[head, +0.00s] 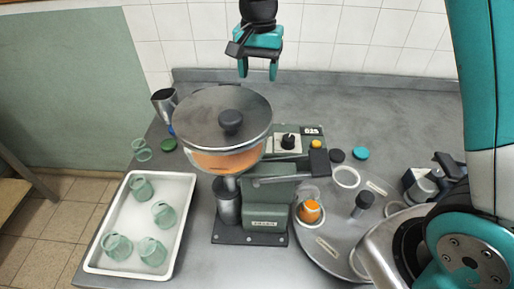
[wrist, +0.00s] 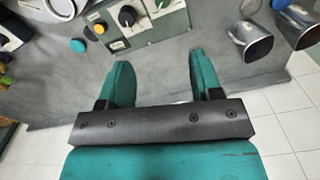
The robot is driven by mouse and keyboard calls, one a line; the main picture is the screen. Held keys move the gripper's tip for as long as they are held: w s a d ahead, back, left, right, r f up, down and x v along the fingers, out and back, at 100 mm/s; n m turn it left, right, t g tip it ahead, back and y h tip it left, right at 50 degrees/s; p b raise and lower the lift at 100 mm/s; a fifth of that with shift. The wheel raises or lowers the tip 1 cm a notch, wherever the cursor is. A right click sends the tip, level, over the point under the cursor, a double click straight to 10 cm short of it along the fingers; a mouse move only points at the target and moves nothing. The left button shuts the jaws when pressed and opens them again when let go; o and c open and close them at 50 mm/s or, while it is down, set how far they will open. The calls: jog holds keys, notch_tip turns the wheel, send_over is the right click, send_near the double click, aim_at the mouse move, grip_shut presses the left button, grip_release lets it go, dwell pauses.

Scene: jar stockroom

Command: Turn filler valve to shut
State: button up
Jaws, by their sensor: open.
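The filler (head: 266,200) is a green-grey machine with a lidded hopper (head: 225,120) holding orange contents. Its top panel has a black knob (head: 288,141) on a white plate and a yellow button (head: 316,144). A grey bar (head: 285,180) runs across its front. I cannot tell for sure which part is the valve. In the wrist view the black knob (wrist: 128,15) and yellow button (wrist: 99,28) show at the top, beyond the fingers. My gripper (head: 258,70) is open and empty, above the back of the counter, apart from the filler. Its two teal fingers also show in the wrist view (wrist: 158,76).
A white tray (head: 91,268) with several green glass jars stands at the left. A round turntable (head: 330,262) at the right carries a jar with orange contents (head: 309,211). Loose lids, including a teal one (head: 361,153), lie on the counter. A tiled wall (head: 370,35) stands behind.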

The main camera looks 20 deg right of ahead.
jog(key=f, duration=2.2)
jog(key=shift+w+f, duration=0.35)
jog(key=shift+w, duration=0.05)
jog(key=c, duration=0.9)
